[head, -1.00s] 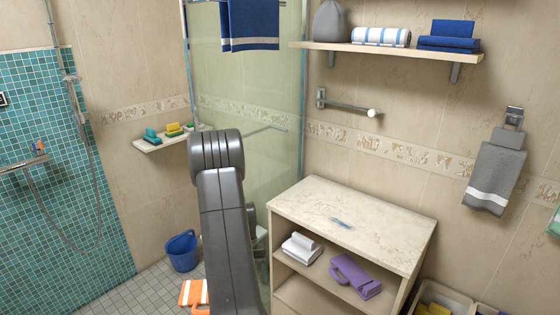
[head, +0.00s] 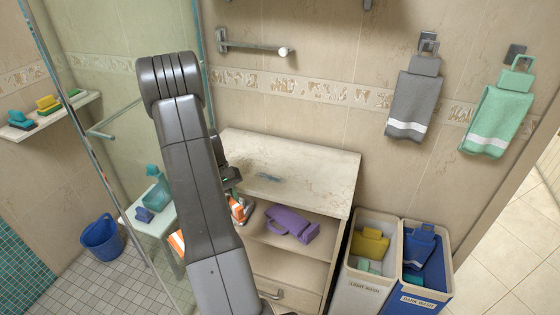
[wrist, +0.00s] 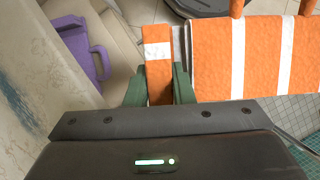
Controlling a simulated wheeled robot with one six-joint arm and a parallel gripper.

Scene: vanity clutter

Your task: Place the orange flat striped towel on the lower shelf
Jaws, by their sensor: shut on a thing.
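The orange towel with white stripes (wrist: 262,58) fills the upper right of the wrist view. A narrow orange and white part of it (wrist: 158,52) sits between my green fingers, and my gripper (wrist: 160,84) is shut on it. In the head view my arm hides most of the towel; an orange and white piece (head: 238,209) shows right of the arm, by the cabinet's open front. My gripper's fingertips are hidden in the head view.
A glass panel, a small white stand (head: 150,213) and a blue bucket (head: 102,238) are at the left.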

